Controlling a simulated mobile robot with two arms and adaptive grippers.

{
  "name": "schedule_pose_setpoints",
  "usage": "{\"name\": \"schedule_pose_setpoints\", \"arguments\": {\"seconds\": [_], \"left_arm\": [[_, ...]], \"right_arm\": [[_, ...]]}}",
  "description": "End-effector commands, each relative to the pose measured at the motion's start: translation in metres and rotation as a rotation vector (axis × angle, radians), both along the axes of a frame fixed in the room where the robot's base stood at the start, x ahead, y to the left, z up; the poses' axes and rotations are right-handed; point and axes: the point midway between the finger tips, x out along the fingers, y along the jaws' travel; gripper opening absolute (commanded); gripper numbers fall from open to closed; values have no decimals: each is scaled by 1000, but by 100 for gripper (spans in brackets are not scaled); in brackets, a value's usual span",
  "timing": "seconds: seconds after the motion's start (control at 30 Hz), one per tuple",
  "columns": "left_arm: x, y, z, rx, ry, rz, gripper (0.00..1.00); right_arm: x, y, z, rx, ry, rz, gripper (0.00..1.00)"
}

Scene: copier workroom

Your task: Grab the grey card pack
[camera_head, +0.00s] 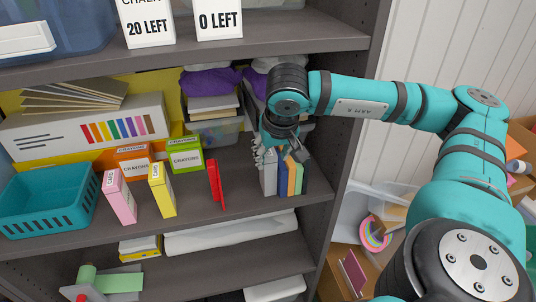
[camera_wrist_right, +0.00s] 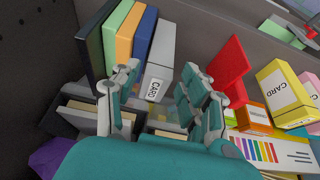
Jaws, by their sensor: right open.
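The grey card pack (camera_head: 268,184) stands upright at the left end of a short row of packs on the middle shelf. In the right wrist view the grey pack (camera_wrist_right: 160,58) shows a white label reading CARD. My right gripper (camera_head: 281,148) is at the row, over its upper part, and hides some of the pack tops. In the right wrist view my right gripper (camera_wrist_right: 160,70) is open, with its two fingers apart and the labelled end of the grey pack between them in the picture. I cannot tell whether they touch it. My left gripper is not in view.
A blue pack (camera_head: 282,180), an orange pack (camera_head: 291,178) and a green one stand right beside the grey pack. A red upright piece (camera_head: 214,184) stands to its left, with bare shelf between. The shelf's side wall (camera_head: 325,190) is close on the right. Another shelf is above.

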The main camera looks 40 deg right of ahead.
Motion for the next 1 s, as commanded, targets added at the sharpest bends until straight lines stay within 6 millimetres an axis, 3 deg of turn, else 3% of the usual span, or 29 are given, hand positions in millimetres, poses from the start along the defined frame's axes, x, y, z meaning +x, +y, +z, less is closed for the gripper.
{"name": "schedule_pose_setpoints", "arguments": {"seconds": [0.17,0.33,0.63,1.0], "left_arm": [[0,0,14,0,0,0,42],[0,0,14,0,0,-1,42],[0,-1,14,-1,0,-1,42],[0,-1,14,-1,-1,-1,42]], "right_arm": [[29,-16,4,-1,-1,-4,44],[34,-20,-22,0,2,-3,44],[36,-20,-28,0,-1,-1,44],[36,-20,-27,0,0,-2,0]]}}
